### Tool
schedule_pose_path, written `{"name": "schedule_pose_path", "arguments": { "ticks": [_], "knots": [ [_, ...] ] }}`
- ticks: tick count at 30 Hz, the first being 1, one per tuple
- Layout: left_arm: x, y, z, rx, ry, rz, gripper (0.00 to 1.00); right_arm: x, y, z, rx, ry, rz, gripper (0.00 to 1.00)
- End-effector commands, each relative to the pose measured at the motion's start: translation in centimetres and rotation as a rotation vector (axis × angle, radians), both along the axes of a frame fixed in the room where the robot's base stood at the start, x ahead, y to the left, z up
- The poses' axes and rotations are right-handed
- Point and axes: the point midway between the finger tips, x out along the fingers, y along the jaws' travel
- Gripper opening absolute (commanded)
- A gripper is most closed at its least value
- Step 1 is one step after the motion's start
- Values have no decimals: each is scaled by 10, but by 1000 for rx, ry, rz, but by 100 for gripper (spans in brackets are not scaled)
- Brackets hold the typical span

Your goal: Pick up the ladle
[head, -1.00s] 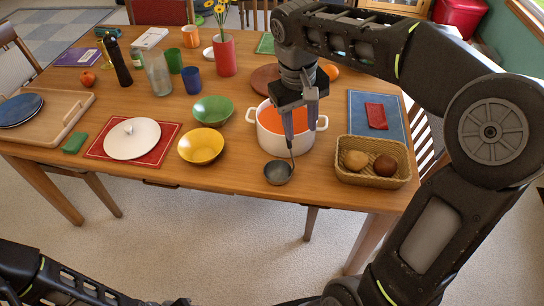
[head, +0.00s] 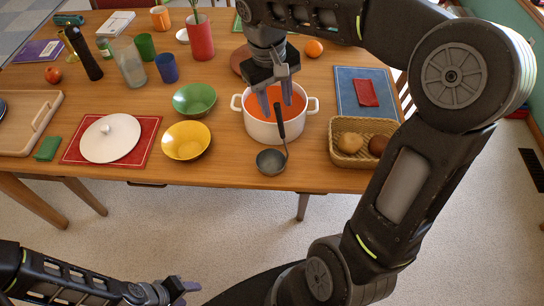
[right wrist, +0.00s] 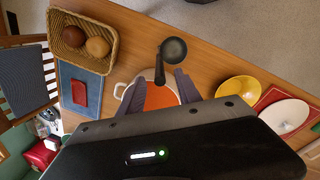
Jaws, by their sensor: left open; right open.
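The ladle has a dark grey bowl (head: 271,161) near the table's front edge, in front of the white pot (head: 268,131). Its black handle (head: 281,122) slants up in front of the pot, its top near the right fingertips. My right gripper (head: 276,104) is open above the pot, pointing down. In the right wrist view the ladle bowl (right wrist: 174,50) lies beyond the fingers, and its handle (right wrist: 159,74) shows between the two fingertips (right wrist: 160,88). I cannot tell whether they touch it. My left gripper (head: 180,288) is open and empty, low in front of the table.
The pot holds orange soup. A bread basket (head: 335,155) stands right of it. A yellow bowl (head: 186,141) and a green bowl (head: 194,99) stand left of it. A white lid (head: 110,140) lies on a red mat further left.

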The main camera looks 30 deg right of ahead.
Motion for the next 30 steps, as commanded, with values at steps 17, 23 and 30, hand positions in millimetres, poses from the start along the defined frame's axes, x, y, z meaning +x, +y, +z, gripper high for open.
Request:
{"name": "schedule_pose_path", "arguments": {
  "ticks": [17,23,30],
  "knots": [
    [-1,0,8,2,3,0,47,-5,-3,-28,1,4,0,41],
    [-1,1,10,2,4,1,47,-5,-5,-53,1,2,0,41],
    [-1,1,9,2,4,1,47,-4,-6,-55,1,-1,0,41]
  ]
}}
